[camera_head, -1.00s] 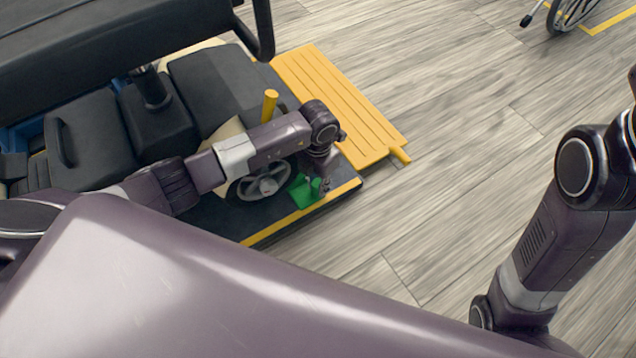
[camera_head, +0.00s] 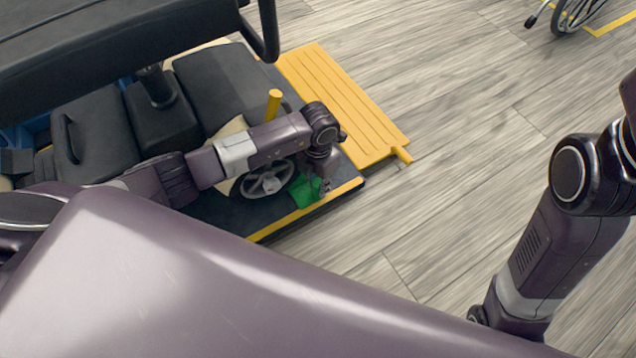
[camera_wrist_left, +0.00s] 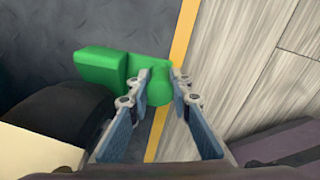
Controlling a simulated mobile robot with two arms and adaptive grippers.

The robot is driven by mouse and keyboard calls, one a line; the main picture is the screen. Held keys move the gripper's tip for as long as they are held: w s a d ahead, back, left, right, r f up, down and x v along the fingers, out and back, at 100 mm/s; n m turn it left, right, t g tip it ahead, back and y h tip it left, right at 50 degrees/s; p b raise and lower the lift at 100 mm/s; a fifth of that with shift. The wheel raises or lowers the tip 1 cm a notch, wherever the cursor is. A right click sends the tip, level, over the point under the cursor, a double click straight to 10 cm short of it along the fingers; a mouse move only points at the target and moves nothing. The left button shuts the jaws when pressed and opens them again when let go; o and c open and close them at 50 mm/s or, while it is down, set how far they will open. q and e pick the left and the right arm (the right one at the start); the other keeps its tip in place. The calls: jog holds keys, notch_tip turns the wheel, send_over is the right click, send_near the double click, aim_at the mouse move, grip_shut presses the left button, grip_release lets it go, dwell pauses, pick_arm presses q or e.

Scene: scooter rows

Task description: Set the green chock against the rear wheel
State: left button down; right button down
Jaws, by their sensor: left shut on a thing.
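The green chock (camera_head: 304,194) is on the dark platform, beside the grey-spoked rear wheel (camera_head: 268,181) of the scooter. In the left wrist view the chock (camera_wrist_left: 102,66) shows a block and a rounded knob. My left gripper (camera_wrist_left: 160,78) is shut on that knob, its fingers on either side. In the head view my left gripper (camera_head: 321,182) partly covers the chock. The block end lies close to the dark tyre (camera_wrist_left: 68,112); I cannot tell whether they touch. My right arm shows at the right, but its gripper is out of view.
The platform edge carries a yellow stripe (camera_head: 290,222). A yellow ramp (camera_head: 340,105) and a yellow post (camera_head: 273,103) stand near the wheel. The scooter's black seat (camera_head: 215,80) is at the left.

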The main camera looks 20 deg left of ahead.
pick_arm(q)
jog(key=c, duration=1.7)
grip_release()
